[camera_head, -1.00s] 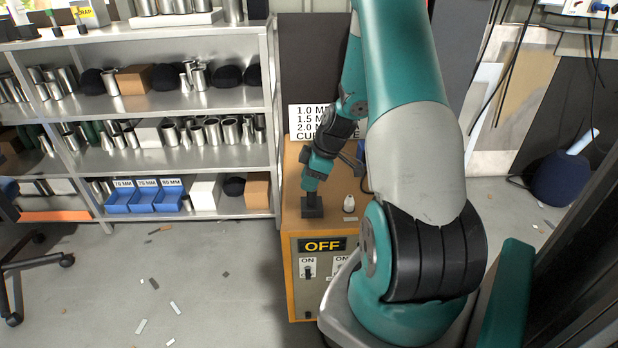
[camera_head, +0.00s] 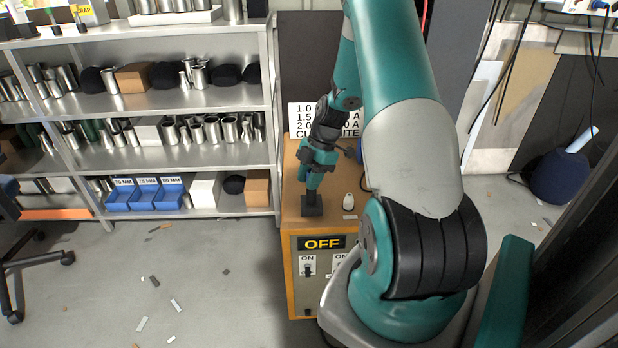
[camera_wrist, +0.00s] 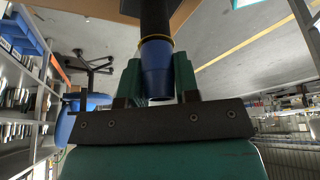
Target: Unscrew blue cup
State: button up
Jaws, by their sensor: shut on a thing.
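The blue cup (camera_wrist: 158,84) is a short tapered piece in the wrist view. It sits at the end of a black cylindrical body (camera_wrist: 155,18), with a thin yellowish ring between them. My gripper (camera_wrist: 157,72) has its two green fingers on either side of the cup and is shut on it. In the head view my gripper (camera_head: 310,181) is low over the orange cabinet, just above a black square block (camera_head: 312,204). The cup is hard to make out there. I cannot tell whether its thread is loose.
The orange cabinet (camera_head: 293,262) carries an OFF sign and switches. A small white bottle-like object (camera_head: 348,201) stands right of the block. A sign (camera_head: 301,118) stands behind. Metal shelves (camera_head: 190,100) with cups and blue bins are at left. Scraps lie on the floor.

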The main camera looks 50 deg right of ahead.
jog(key=shift+s+f, duration=0.15)
jog(key=shift+f, duration=0.05)
grip_shut()
jog(key=n+g, duration=0.2)
jog(key=n, duration=0.2)
jog(key=shift+s+a+n, duration=0.1)
jog(key=shift+n, duration=0.2)
jog(key=o, duration=1)
grip_release()
jog(key=shift+o, duration=0.2)
jog(key=shift+r, duration=0.1)
jog(key=shift+r, duration=0.2)
jog(key=p+v, duration=0.2)
jog(key=v, duration=1.5)
jog(key=shift+d, duration=0.35)
jog(key=shift+s+f, duration=0.1)
